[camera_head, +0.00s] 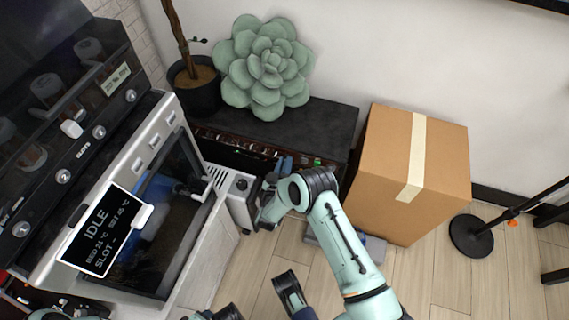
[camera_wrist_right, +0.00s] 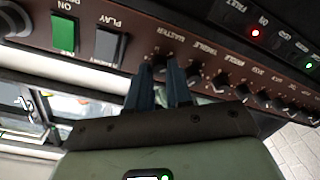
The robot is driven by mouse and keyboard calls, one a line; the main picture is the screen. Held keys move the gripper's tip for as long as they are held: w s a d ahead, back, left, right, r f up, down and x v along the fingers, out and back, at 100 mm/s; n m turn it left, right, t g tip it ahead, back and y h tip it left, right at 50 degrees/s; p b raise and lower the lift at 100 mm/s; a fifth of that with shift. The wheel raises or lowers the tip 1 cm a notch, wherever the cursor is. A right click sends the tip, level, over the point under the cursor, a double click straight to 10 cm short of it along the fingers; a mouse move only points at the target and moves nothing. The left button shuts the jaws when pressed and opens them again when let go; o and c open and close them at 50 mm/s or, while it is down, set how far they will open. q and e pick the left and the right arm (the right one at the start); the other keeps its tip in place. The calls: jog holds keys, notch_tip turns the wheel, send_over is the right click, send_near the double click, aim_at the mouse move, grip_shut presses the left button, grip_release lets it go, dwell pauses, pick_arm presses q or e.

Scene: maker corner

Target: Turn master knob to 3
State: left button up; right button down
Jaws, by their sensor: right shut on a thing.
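The master knob (camera_wrist_right: 160,62) is on the brown front panel of the amplifier, under an upside-down MASTER label in the right wrist view. My right gripper (camera_wrist_right: 161,70) is shut on this knob, with a dark blue finger on each side. The fingers hide most of the knob, so its pointer and number cannot be read. In the head view, my right gripper (camera_head: 284,163) reaches the front of the amplifier (camera_head: 325,120), which is dark and stands against the wall.
A cardboard box (camera_head: 390,170) stands right of the amplifier. A machine with an IDLE screen (camera_head: 103,235) fills the left. In the wrist view, a green switch (camera_wrist_right: 64,35) and other knobs flank the master knob.

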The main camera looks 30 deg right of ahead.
pick_arm(q)
jog(key=shift+w+r, duration=0.1)
pick_arm(e)
jog(key=m, duration=1.2)
jog(key=shift+f+m+g+h, duration=0.15)
jog(key=shift+m+g+h, duration=0.15)
jog(key=shift+h, duration=0.1)
jog(key=c, duration=1)
grip_release()
jog(key=shift+s+a, duration=0.1)
pick_arm(q)
jog(key=r+p, duration=0.1)
jog(key=d+r, duration=0.1)
jog(key=r+p, duration=0.1)
jog(key=shift+d+r+p, duration=0.3)
jog(key=shift+r+p, duration=0.05)
pick_arm(e)
jog(key=v, duration=1.3)
jog(key=shift+a, duration=0.1)
